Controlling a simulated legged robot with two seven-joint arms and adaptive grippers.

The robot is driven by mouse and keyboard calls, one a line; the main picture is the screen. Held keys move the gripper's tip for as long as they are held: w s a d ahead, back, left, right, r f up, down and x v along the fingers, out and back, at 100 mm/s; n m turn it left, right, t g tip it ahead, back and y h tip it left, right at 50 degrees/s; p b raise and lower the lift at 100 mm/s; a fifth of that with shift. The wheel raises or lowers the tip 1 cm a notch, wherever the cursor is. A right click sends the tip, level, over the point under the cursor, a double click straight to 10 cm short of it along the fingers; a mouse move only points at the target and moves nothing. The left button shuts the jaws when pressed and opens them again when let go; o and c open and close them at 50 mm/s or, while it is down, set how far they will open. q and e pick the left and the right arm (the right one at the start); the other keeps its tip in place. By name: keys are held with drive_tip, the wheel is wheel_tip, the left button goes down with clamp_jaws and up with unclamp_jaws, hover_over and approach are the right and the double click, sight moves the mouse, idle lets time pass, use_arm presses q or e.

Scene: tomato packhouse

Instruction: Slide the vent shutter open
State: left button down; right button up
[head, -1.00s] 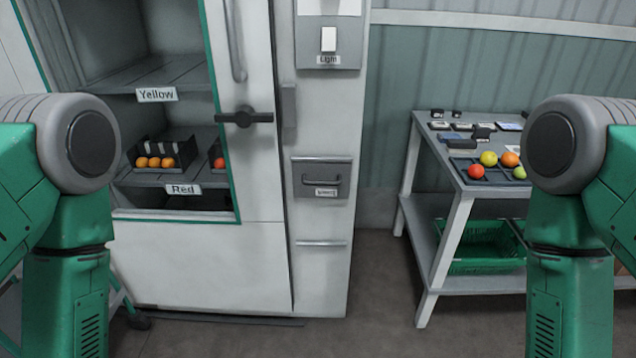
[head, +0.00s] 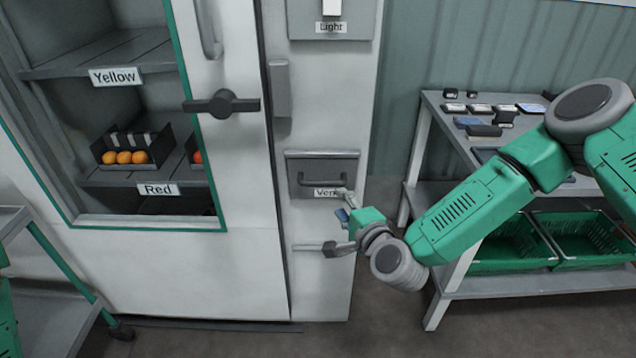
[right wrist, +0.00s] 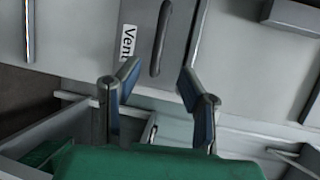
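The vent shutter (head: 296,172) is a grey plate on the white cabinet column, with a dark bar handle (head: 322,181) and a label reading "Vent" that is partly covered. My right gripper (head: 338,222) is just below and right of the shutter, its fingers spread and empty. In the right wrist view, the handle (right wrist: 160,38) lies beyond and between the open fingertips (right wrist: 159,82), apart from them. The shutter plate (right wrist: 178,40) and its "Vent" label also show there. My left gripper is out of view.
A light-switch panel (head: 358,22) is above, and a rail (head: 307,247) is below the shutter. A cabinet door with a dark latch (head: 222,104) is left. A grey table (head: 437,132) with green crates (head: 512,247) below stands right, behind my right arm.

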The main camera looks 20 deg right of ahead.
sight(322, 184)
drive_tip(key=b+x, duration=0.1)
drive_tip(key=x, duration=1)
drive_tip(key=shift+d+f, duration=0.1)
clamp_jaws()
